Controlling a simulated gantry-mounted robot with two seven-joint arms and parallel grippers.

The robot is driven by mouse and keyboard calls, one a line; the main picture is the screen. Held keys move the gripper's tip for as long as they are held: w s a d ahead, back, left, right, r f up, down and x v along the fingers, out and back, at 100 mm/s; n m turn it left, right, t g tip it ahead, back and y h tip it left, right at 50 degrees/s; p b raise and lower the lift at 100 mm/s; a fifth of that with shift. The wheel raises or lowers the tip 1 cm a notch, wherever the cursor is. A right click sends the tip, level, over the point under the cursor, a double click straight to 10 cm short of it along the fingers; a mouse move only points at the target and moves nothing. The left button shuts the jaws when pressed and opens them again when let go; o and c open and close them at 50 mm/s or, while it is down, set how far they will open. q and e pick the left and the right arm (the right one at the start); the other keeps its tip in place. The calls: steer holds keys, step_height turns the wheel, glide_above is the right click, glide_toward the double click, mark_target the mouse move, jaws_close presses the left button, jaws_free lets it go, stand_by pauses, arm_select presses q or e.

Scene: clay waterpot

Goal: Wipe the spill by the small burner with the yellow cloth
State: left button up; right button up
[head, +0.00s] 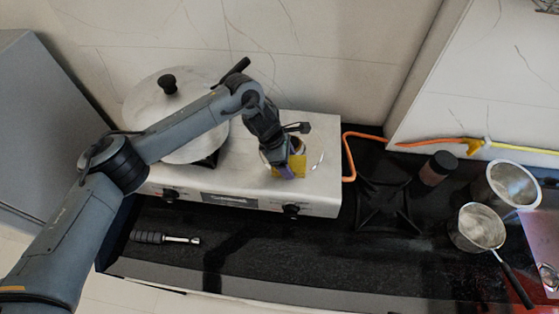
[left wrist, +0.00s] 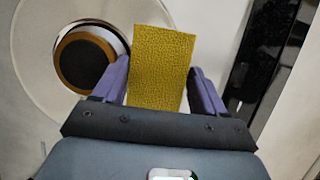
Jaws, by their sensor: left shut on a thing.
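The yellow cloth (head: 298,161) is held in my left gripper (head: 287,171), over the right part of the steel stove. In the left wrist view the cloth (left wrist: 162,55) stands out flat between the two purple fingers of the gripper (left wrist: 160,72), which are shut on it. The small burner (left wrist: 84,60), a dark disc with a brass-coloured rim, lies just left of the cloth there. In the head view my arm mostly hides this burner. A small pale streak (head: 319,161) shows on the steel right of the cloth; I cannot tell whether it is the spill. My right gripper is out of view.
A large lidded pot (head: 160,105) stands on the stove's left side, behind my left arm. A dark-handled tool (head: 165,238) lies on the black counter in front. An orange hose (head: 349,155), a black burner stand (head: 388,203) and steel pans (head: 478,227) are to the right.

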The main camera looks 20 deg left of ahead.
arm_select(q)
steer(key=shift+d+f, duration=0.15)
steer(key=shift+d, duration=0.3)
steer(key=shift+d+b, duration=0.65)
steer(key=shift+w+d, duration=0.1)
steer(key=shift+d, duration=0.2)
steer(key=shift+w+d+r, duration=0.15)
steer(key=shift+w+d, duration=0.1)
steer(key=shift+d, duration=0.25)
steer(key=shift+w+d+r, duration=0.15)
steer(key=shift+w+d, duration=0.1)
steer(key=shift+d, duration=0.25)
steer(key=a, duration=0.2)
steer(key=s+a, duration=0.1)
steer(key=a, duration=0.1)
steer(key=shift+a+r, duration=0.1)
steer(key=shift+a, duration=0.15)
steer(key=shift+s+a, duration=0.1)
steer(key=shift+a, duration=0.35)
steer(key=shift+s+a, duration=0.25)
steer(key=shift+a, duration=0.95)
steer(key=shift+s+a, duration=0.1)
steer(key=shift+a, duration=0.65)
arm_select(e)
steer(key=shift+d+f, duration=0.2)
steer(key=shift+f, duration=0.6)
